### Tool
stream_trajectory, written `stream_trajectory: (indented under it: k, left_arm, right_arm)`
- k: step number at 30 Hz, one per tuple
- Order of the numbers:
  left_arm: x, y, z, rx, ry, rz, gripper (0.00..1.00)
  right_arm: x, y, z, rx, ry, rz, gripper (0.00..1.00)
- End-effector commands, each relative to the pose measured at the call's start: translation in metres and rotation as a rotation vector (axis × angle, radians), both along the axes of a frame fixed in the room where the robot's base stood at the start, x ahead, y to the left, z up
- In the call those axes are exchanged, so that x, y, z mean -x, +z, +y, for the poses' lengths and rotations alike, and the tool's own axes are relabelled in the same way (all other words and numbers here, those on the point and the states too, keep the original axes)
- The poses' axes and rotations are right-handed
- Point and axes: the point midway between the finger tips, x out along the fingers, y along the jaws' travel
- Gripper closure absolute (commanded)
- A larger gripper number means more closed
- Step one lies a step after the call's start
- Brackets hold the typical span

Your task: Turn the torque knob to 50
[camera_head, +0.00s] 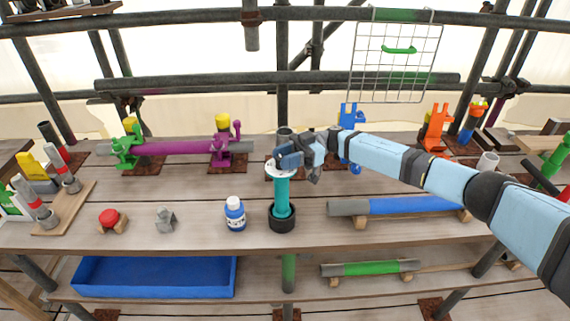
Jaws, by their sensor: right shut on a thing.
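A teal upright post (282,195) stands in a round black base (282,219) near the middle of the bench. A white dial (275,171) sits at its top; its marks are too small to read. My right gripper (290,160) is at the top of the post, over the dial, shut on what appears to be the torque knob. The gripper hides most of the knob, so its setting cannot be told. My left gripper is not in view.
A white and blue bottle (235,213) stands just left of the black base. A blue and grey tube (405,206) lies to the right. A purple tube (175,147) in green and purple clamps lies behind left. A blue tray (153,277) is on the lower shelf.

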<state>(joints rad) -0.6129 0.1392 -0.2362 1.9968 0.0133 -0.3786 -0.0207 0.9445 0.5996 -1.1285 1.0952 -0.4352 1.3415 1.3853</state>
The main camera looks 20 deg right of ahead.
Motion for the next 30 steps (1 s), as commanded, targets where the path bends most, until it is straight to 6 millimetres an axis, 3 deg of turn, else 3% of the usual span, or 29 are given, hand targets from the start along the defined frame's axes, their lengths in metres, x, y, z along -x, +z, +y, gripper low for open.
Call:
stream_trajectory:
  k: [17, 18, 21, 30]
  left_arm:
    - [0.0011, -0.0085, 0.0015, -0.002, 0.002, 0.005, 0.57]
    - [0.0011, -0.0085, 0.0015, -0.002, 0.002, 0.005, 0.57]
    - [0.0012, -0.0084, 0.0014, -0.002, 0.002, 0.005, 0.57]
    - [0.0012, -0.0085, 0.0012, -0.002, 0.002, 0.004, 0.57]
  right_arm:
    - [0.0008, -0.002, 0.0012, 0.001, 0.037, 0.003, 0.9]
    - [0.0008, -0.002, 0.0012, 0.001, 0.037, 0.003, 0.62]
    - [0.0006, -0.0017, 0.0012, 0.0, 0.036, 0.002, 0.41]
    - [-0.0002, -0.0011, -0.0008, 0.0, 0.034, 0.001, 0.41]
